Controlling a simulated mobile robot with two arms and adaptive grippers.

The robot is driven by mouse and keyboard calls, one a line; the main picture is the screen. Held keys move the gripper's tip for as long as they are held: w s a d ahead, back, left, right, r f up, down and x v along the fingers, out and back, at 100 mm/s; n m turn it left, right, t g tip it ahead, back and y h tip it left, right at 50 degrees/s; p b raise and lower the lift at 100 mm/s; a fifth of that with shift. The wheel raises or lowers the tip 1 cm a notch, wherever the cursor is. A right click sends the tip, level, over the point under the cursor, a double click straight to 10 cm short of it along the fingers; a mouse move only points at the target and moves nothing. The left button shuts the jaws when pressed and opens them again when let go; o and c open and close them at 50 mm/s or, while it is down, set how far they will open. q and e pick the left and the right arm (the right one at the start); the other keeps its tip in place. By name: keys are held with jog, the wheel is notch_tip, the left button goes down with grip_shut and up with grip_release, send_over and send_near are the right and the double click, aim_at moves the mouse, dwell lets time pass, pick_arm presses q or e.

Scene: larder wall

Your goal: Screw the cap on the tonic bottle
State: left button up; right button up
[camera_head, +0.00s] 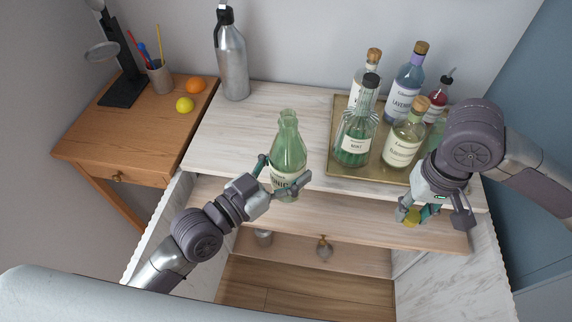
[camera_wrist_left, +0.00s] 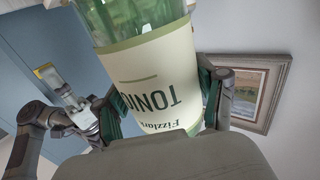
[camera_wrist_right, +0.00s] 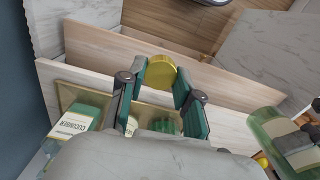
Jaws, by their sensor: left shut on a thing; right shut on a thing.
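The green tonic bottle (camera_head: 288,150) has an open neck with no cap on it. My left gripper (camera_head: 278,182) is shut on its lower body, around the label; the bottle looks upright, at the front edge of the marble top. The bottle's label also fills the left wrist view (camera_wrist_left: 150,75). My right gripper (camera_head: 418,212) is shut on a yellow-gold cap (camera_wrist_right: 160,72), held between its fingertips, to the right of the bottle and in front of the tray. In the head view the cap (camera_head: 411,215) is partly covered by the fingers.
A brass tray (camera_head: 343,108) holds several bottles, including mint (camera_head: 354,145) and lavender (camera_head: 409,80). A grey metal bottle (camera_head: 232,62) stands at the back left. A wooden side table (camera_head: 125,130) carries a lemon (camera_head: 185,104) and an orange (camera_head: 196,85).

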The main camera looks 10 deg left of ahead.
jog(key=w+a+r+n, duration=0.2)
jog(key=w+a+r, duration=0.5)
jog(key=a+r, duration=0.4)
notch_tip(320, 180, up, 12)
jog(key=n, duration=0.1)
send_over(288, 114)
jog(key=shift+w+d+r, duration=0.1)
jog(key=shift+w, duration=0.15)
jog(key=shift+s+a+r, duration=0.1)
jog(key=shift+a+r, duration=0.1)
jog(key=shift+r, duration=0.05)
jog(key=shift+d+f, duration=0.1)
jog(key=shift+f, duration=1.95)
jog(key=shift+s+r, duration=0.1)
